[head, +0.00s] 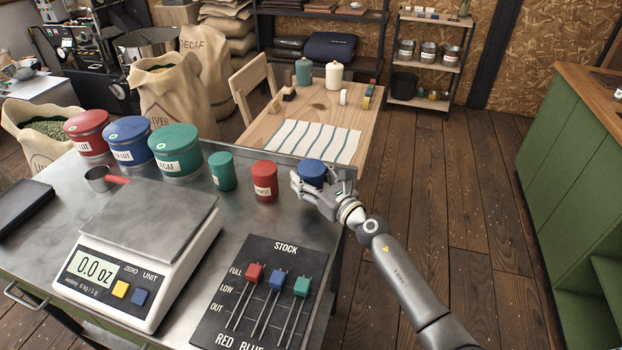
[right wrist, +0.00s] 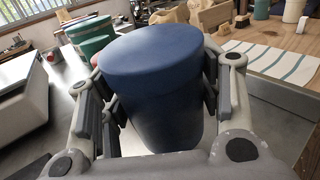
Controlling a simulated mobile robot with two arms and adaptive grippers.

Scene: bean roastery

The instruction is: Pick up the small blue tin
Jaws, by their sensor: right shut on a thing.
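The small blue tin (head: 312,169) is at the right end of a row of tins on the metal table (head: 225,225). My right gripper (head: 316,188) is shut on it, with fingers around its body. In the right wrist view the blue tin (right wrist: 152,85) stands upright between the fingers (right wrist: 158,100). My left gripper is not in view.
A small red tin (head: 265,181) and a small green tin (head: 222,171) stand left of the gripper. Large red, blue and green tins stand farther left. A scale (head: 140,250) and a stock board (head: 265,300) are nearer. A wooden table (head: 300,112) is behind.

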